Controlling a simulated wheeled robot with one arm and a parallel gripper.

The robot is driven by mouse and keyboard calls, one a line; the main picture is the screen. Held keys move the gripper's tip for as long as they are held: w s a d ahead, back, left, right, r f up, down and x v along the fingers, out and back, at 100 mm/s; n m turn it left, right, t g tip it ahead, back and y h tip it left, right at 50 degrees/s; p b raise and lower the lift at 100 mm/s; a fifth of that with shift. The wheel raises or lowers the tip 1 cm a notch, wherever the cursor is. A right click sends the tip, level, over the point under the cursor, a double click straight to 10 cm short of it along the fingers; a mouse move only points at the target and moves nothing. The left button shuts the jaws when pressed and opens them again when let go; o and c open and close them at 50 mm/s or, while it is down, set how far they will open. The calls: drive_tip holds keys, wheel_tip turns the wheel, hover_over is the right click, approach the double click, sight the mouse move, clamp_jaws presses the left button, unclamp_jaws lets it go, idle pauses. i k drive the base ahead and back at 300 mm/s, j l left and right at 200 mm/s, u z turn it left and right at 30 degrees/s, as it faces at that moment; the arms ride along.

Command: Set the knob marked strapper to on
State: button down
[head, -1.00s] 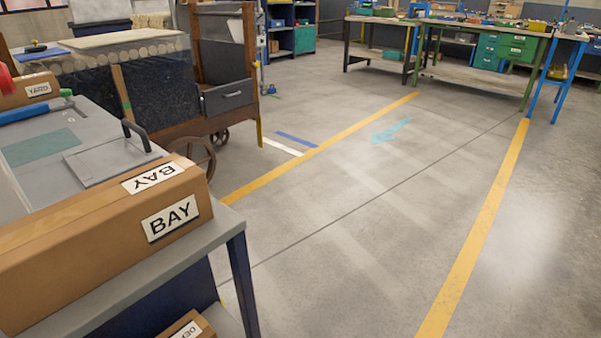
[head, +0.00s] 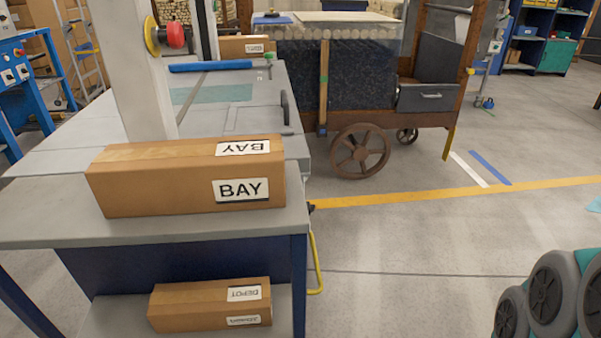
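I cannot make out a label reading strapper in the head view. A blue stand with control panels (head: 14,72) is at the far left edge, with small dark and red controls and pale labels too small to read. I cannot tell whether either is the strapper knob. My gripper is not in view.
A grey-topped bench (head: 50,225) stands in front, bearing a cardboard box marked BAY (head: 150,190). A box marked DEPOT (head: 195,305) is on its lower shelf. A wooden wheeled cart (head: 385,120) is behind. Grey floor (head: 400,250) is open to the right.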

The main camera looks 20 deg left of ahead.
sight(311, 208)
drive_tip(key=i+l+u, duration=0.1)
drive_tip(key=i+u, duration=0.15)
drive_tip(key=u, duration=0.2)
drive_tip(key=i+l+u, duration=0.2)
drive_tip(key=u, duration=0.3)
drive_tip(key=i+l+u, duration=0.15)
drive_tip(key=l+u, duration=0.15)
drive_tip(key=u, duration=0.15)
drive_tip(key=i+l+u, duration=0.1)
drive_tip(key=l+u, duration=0.2)
drive_tip(key=u, duration=0.15)
drive_tip(key=k, duration=0.35)
drive_tip(key=k+l+u, duration=0.2)
drive_tip(key=u, duration=0.2)
drive_tip(key=k+l+u, duration=0.15)
drive_tip(key=u, duration=0.2)
drive_tip(key=k, duration=0.1)
